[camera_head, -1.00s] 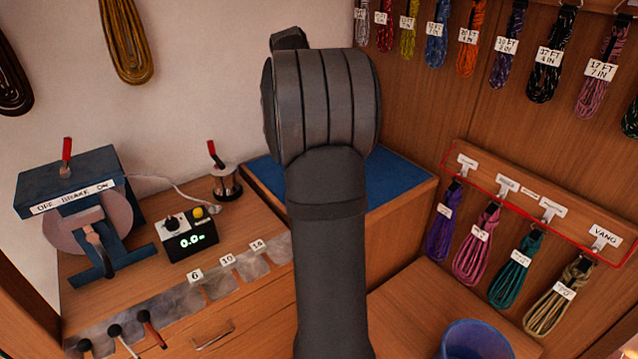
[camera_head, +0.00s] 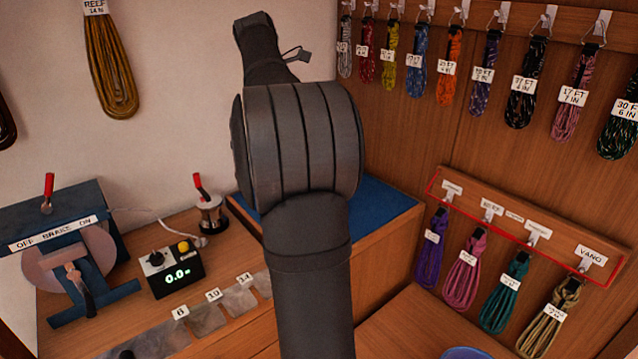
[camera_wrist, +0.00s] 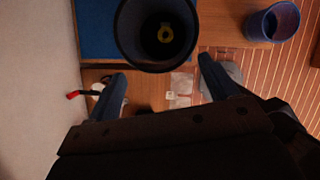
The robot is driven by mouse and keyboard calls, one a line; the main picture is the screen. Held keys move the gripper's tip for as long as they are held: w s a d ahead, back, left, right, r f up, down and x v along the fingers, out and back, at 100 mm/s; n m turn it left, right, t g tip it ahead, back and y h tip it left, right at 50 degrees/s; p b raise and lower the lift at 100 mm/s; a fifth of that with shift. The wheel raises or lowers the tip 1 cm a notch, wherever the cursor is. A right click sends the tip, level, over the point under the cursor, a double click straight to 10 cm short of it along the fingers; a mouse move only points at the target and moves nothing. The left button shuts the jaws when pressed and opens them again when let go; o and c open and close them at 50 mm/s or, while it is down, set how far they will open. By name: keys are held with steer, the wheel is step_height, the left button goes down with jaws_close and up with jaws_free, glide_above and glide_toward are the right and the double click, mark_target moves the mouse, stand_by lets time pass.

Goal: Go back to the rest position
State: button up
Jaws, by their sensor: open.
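My gripper (camera_wrist: 163,90) shows in the wrist view with its two fingers spread wide apart, one at the left and one at the right. It is open, and I see nothing held between the fingers. In the head view my dark grey arm rises through the middle of the picture, bent at a thick ribbed joint. The gripper itself cannot be made out in the head view.
A blue mat (camera_head: 375,215) lies behind my arm. The winch with its brake sign (camera_head: 55,232) and the meter box (camera_head: 177,272) stand at left. Coiled lines hang at right, several on the lower red-outlined rack (camera_head: 520,222). A blue bucket (camera_head: 466,353) shows below.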

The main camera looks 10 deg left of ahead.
steer(key=w+x, duration=0.1)
steer(key=x, duration=1.4)
steer(key=shift+d+r, duration=0.25)
steer(key=shift+s, duration=0.1)
steer(key=shift+f, duration=0.1)
